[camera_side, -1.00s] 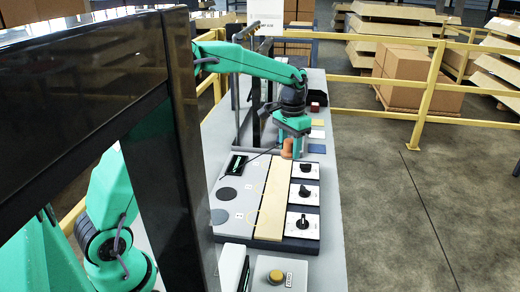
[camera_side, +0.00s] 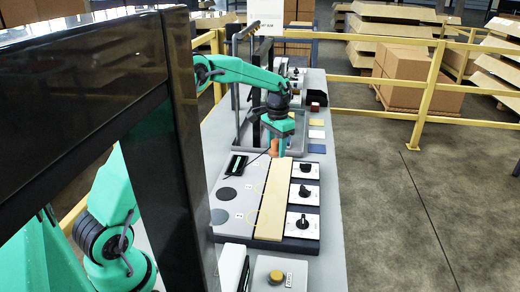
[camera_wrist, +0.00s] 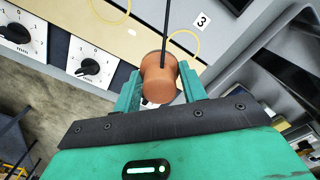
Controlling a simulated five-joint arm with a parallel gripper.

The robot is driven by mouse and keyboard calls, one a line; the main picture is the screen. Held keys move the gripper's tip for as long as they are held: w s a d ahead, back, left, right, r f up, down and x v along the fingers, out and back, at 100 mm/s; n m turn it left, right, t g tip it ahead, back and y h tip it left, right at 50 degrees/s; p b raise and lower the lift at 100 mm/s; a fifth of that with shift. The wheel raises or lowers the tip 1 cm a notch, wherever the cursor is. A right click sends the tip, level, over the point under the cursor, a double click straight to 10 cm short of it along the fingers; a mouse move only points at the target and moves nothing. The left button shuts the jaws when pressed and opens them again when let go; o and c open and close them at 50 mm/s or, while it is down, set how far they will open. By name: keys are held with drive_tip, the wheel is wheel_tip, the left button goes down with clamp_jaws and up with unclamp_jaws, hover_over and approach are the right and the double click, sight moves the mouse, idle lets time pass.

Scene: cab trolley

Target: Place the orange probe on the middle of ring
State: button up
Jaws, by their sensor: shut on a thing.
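The orange probe (camera_wrist: 160,80) is between the two green fingers of my gripper (camera_wrist: 160,95) in the wrist view, with a dark cable running from it. In the side view my gripper (camera_side: 278,148) holds the orange probe (camera_side: 273,148) near the far end of the panel. A thin yellow ring (camera_wrist: 199,42) lies just beyond the probe in the wrist view, beside a label with 3. The probe hides part of this area. Another yellow ring (camera_wrist: 112,23) is at the top of the wrist view.
A beige strip (camera_side: 273,205) runs along the panel, with black knobs (camera_side: 304,191) on its right. Dark round discs (camera_side: 227,195) and a small black meter (camera_side: 236,166) lie on its left. A grey tray (camera_side: 258,143) stands behind.

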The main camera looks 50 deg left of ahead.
sight(270, 165)
drive_tip(key=shift+w+a+f, duration=0.1)
drive_tip(key=shift+a+f, duration=0.3)
drive_tip(key=shift+a, duration=0.25)
drive_tip(key=shift+w+a+f, duration=0.15)
drive_tip(key=shift+a+f, duration=0.2)
drive_tip(key=shift+a, duration=0.25)
drive_tip(key=shift+w+a+f, duration=0.1)
drive_tip(key=shift+a+f, duration=0.3)
drive_tip(key=shift+a, duration=0.25)
drive_tip(key=shift+f, duration=0.1)
drive_tip(key=shift+f, duration=1.9)
drive_tip(key=shift+f, duration=0.1)
drive_tip(key=o, duration=1.1)
wheel_tip(270, 165, up, 12)
drive_tip(key=shift+r, duration=0.1)
